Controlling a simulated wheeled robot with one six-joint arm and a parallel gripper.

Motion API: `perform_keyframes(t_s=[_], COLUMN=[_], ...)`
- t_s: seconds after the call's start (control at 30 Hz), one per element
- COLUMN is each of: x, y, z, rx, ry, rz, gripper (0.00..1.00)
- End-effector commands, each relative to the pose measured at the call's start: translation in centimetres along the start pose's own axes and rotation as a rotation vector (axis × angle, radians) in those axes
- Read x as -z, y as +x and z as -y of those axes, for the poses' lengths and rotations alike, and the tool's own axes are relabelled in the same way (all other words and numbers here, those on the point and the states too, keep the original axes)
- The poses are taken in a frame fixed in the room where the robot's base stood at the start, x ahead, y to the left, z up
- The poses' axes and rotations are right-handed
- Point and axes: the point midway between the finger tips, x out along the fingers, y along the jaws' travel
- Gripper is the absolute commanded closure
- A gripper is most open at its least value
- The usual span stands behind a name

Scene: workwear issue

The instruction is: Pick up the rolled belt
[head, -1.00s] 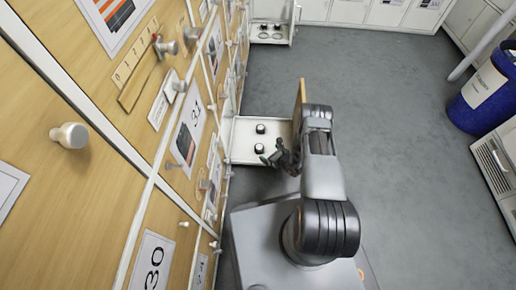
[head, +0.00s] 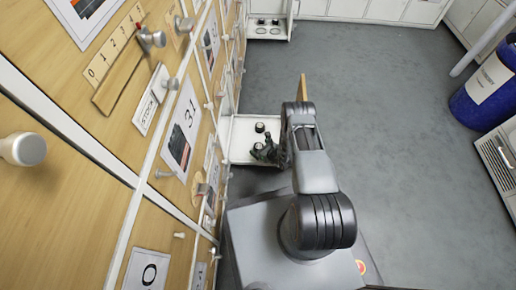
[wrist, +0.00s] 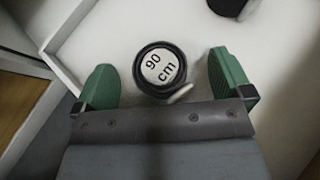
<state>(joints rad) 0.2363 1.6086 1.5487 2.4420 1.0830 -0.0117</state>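A rolled belt (wrist: 160,68), a black coil with a white round "90 cm" label and a small pale tab at its lower edge, stands in a white open drawer (wrist: 75,48). In the wrist view my gripper (wrist: 165,82) is open, with one green finger on each side of this coil and gaps left between. A second black roll (wrist: 228,5) is cut off at the top right of the wrist view. In the head view my gripper (head: 264,152) is over the drawer (head: 240,133), by the nearer roll (head: 258,147); the farther roll (head: 260,127) is clear.
Wooden cabinet fronts (head: 100,150) with knobs and labels line the left side. Another open drawer (head: 267,32) with coiled items is farther back. A blue bin (head: 487,90) stands at the right. The grey floor (head: 385,130) between is clear.

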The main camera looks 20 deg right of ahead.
Motion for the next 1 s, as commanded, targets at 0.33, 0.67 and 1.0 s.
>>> perform_keyframes(t_s=[0.33, 0.67, 1.0], x=[0.0, -0.1, -3.3], y=[0.0, 0.1, -1.7], z=[0.0, -0.1, -0.1], rx=[-0.001, -0.002, -0.002], ry=[0.0, -0.001, -0.002], rz=[0.0, 0.0, 0.001], gripper=[0.36, 0.56, 0.56])
